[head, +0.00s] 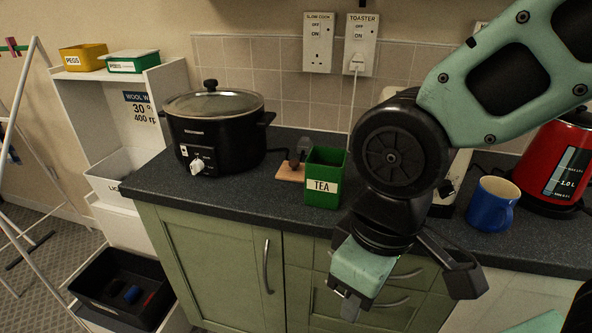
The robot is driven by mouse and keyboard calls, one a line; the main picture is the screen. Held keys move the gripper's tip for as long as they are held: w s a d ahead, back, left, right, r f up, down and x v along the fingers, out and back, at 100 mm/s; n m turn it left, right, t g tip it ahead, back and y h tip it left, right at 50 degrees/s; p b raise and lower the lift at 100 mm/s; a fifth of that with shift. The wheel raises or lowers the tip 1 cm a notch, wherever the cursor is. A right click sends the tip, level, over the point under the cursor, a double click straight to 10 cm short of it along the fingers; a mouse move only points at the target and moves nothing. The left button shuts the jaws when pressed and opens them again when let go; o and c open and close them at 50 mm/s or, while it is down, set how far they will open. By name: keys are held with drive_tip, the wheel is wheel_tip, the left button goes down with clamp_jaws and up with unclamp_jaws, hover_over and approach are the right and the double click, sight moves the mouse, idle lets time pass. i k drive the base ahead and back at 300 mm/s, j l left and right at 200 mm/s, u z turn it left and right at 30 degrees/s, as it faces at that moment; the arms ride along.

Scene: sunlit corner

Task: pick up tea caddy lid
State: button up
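The tea caddy (322,187) is a green box with a white TEA label. It stands upright on the dark worktop, left of my arm, and its top is open with a dark inside. I cannot make out its lid anywhere in view; my arm hides part of the worktop. My gripper (408,292) hangs in front of the worktop's front edge, lower and to the right of the caddy. Its two fingers are spread wide apart, with nothing seen between them.
A black slow cooker (217,132) stands left of the caddy. A small wooden board (289,173) lies just behind the caddy's left side. A blue mug (490,207) and red kettle (560,165) stand at right. Green cupboards (215,255) are below.

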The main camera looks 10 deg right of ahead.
sight(291, 171)
drive_tip(key=i+j, duration=0.3)
drive_tip(key=i+j+z, duration=0.15)
drive_tip(key=j, duration=0.3)
drive_tip(key=i+j, duration=0.35)
